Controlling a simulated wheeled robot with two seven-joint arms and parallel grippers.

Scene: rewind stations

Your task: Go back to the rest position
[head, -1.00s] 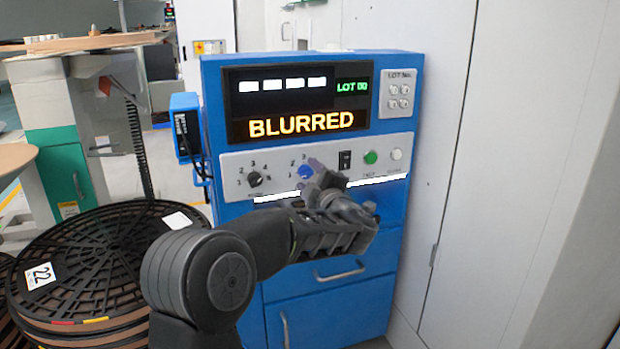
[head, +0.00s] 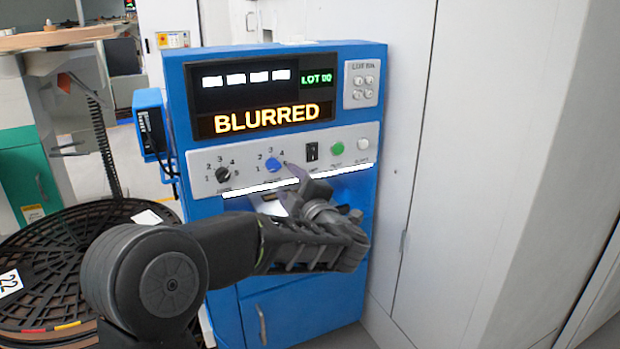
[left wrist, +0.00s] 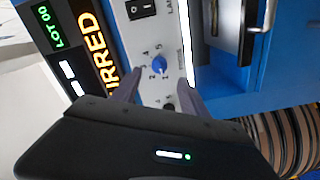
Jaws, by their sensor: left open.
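My left gripper (head: 290,188) is in front of the blue machine (head: 386,56), just below its row of controls. It is open, with nothing between its fingers. In the left wrist view its two fingers (left wrist: 160,98) stand apart, with the blue knob (left wrist: 159,60) beyond them. A black knob (head: 223,174) sits further left on the panel. My right gripper is not in view.
The machine's display (head: 265,122) reads BLURRED and LOT 00. A stack of black reels (head: 60,265) stands at the lower left. A small blue box (head: 152,122) is on the machine's left side. Pale cabinet doors (head: 470,150) close off the right.

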